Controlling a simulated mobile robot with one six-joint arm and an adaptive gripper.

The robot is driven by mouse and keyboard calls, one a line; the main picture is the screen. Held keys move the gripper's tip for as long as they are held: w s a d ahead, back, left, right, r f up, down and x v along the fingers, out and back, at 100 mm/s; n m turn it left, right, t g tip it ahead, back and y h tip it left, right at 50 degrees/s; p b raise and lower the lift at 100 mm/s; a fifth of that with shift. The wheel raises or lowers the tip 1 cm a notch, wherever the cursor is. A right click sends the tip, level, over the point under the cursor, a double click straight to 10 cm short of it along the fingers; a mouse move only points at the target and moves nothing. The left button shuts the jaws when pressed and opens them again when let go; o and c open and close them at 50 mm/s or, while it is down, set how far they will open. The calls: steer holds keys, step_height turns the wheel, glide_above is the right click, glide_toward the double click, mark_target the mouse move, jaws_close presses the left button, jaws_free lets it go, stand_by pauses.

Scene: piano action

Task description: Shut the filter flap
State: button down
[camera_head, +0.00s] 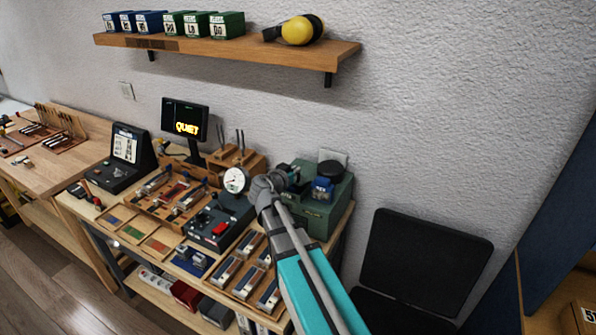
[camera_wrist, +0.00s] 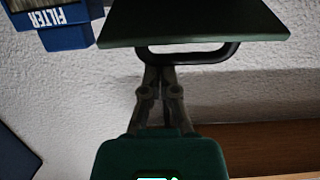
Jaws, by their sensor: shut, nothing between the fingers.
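The filter flap is a dark green panel (camera_wrist: 200,22) across the top of the wrist view, with a black loop handle (camera_wrist: 226,52) along its lower edge. My gripper (camera_wrist: 160,72) is shut and empty, its fingertips right at the left part of this handle. I cannot tell whether they touch it. A blue filter (camera_wrist: 65,28) labelled FILTER shows uncovered left of the panel. In the head view, the green machine (camera_head: 316,216) stands at the bench's right end, with the blue filter (camera_head: 322,188) on its upper part. My wrist hides the flap there.
A dial gauge (camera_head: 235,180) and a control box with a red button (camera_head: 220,228) stand left of the machine. A wooden shelf (camera_head: 250,52) with boxes and yellow ear muffs hangs above. A black chair (camera_head: 425,250) is at the right.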

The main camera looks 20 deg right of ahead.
steer(key=shift+s+a+f+b, duration=0.35)
steer(key=shift+a+f+b, duration=0.1)
steer(key=shift+f+b, duration=0.2)
steer(key=shift+s+a+f+b, duration=0.3)
steer(key=shift+a+f+b, duration=0.2)
steer(key=shift+f, duration=0.15)
steer(key=r+p, duration=0.4)
steer(key=shift+w+d, duration=0.2)
steer(key=shift+d, duration=0.15)
steer(key=s+a+f+b, duration=0.1)
steer(key=s+a, duration=0.5)
steer(key=a, duration=0.1)
steer(key=shift+s+a+f+b, duration=0.2)
steer(key=shift+a+f+b, duration=0.05)
steer(key=shift+b, duration=0.05)
